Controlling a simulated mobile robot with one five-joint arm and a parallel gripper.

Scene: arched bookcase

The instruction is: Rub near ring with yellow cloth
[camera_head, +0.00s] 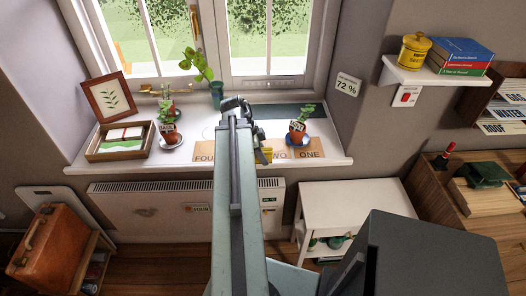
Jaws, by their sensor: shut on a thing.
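My arm reaches out over the white windowsill (105,172). My gripper (263,150) is at its far end, just right of the arm, low over the front part of the sill. A small yellow patch, seemingly the yellow cloth (265,156), shows at the gripper's tips, and the gripper is shut on it. I cannot tell whether the cloth touches the sill. A faint ring mark (208,132) shows on the sill left of the arm. The arm hides part of the sill, and I cannot make out a second ring.
A potted plant (298,131) stands right of the gripper; another (170,134) stands left. A wooden tray (121,142), picture frame (109,97) and grey-blue vase (216,95) also occupy the sill.

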